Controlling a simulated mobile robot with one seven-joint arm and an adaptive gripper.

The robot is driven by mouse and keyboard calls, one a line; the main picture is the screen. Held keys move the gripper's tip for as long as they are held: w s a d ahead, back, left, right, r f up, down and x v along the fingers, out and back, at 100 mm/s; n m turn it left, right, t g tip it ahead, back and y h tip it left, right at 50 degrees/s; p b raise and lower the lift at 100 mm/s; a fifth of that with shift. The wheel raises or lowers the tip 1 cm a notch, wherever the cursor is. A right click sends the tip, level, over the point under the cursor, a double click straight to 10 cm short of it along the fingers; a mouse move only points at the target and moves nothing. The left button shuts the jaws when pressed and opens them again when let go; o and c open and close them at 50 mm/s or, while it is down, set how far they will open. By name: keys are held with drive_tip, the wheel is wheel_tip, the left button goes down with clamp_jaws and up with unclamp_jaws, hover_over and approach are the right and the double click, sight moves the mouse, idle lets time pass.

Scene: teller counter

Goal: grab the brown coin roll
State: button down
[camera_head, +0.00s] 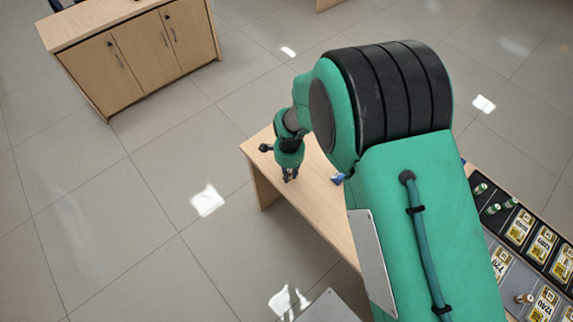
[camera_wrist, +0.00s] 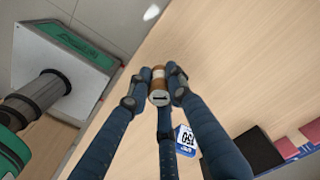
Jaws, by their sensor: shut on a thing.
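The brown coin roll (camera_wrist: 158,85) is between the fingers of my gripper (camera_wrist: 157,78) in the wrist view. It is brown with a pale band and a pale end with a dark slot-like mark. The fingers are shut on it from both sides, with a third finger below. In the head view my gripper (camera_head: 290,174) is over the far end of the wooden counter (camera_head: 322,205). The roll cannot be made out there, and I cannot tell whether it touches the counter.
A blue and white labelled item (camera_wrist: 185,140) lies near my fingers. A dark tray (camera_head: 477,201) with green rolls and banknote bundles is at the right; another brownish roll (camera_head: 524,298) stands there. A wooden cabinet (camera_head: 140,60) stands apart, with open floor between.

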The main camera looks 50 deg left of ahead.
drive_tip(key=s+d+r, duration=0.1)
drive_tip(key=s+d, duration=0.4)
drive_tip(key=d, duration=0.4)
drive_tip(key=shift+p, duration=0.45)
